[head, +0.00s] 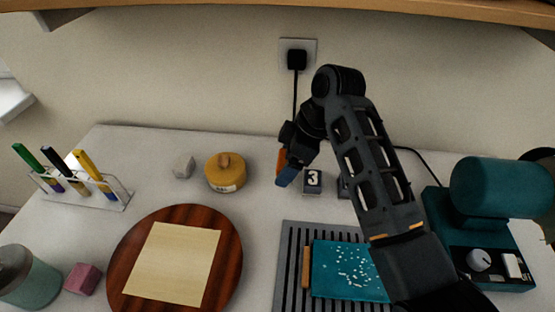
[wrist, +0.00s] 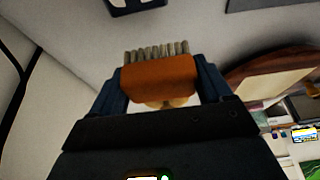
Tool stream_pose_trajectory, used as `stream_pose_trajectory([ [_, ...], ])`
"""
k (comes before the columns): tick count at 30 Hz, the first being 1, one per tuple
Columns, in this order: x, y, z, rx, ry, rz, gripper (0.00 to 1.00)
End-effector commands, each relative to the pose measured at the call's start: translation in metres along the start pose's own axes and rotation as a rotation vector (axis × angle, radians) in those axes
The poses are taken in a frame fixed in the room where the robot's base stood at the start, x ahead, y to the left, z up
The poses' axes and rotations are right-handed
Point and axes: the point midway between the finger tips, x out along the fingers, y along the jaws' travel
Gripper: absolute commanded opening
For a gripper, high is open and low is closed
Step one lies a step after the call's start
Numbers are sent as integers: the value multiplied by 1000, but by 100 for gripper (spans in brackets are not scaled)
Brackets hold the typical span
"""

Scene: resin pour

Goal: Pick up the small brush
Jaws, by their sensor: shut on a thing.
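The small brush (wrist: 158,76) has an orange-brown wooden body and a row of pale grey bristles. In the wrist view it sits between the two dark blue fingers of my gripper (wrist: 160,82), which are shut on its sides. The bristles point away from my gripper. In the head view my gripper (head: 283,172) is above the back middle of the table, left of a block marked 3. A bit of the orange brush (head: 282,161) shows there beside a blue fingertip; the rest is hidden.
A block marked 3 (head: 312,181) stands close right of my gripper. A yellow lidded pot (head: 225,173) and a pale small block (head: 184,166) stand to the left. A round wooden board (head: 125,262), a grey slatted mat (head: 290,268) and a teal machine (head: 500,188) are nearer or right.

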Motion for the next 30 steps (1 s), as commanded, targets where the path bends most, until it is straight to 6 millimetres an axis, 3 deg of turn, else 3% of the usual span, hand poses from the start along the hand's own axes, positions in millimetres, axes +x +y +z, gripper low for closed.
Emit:
stream_pose_trajectory([
  [10,-69,-28,48,0,0,4,48],
  [18,-82,-34,56,-1,0,1,48],
  [30,-84,-36,58,-2,0,0,48],
])
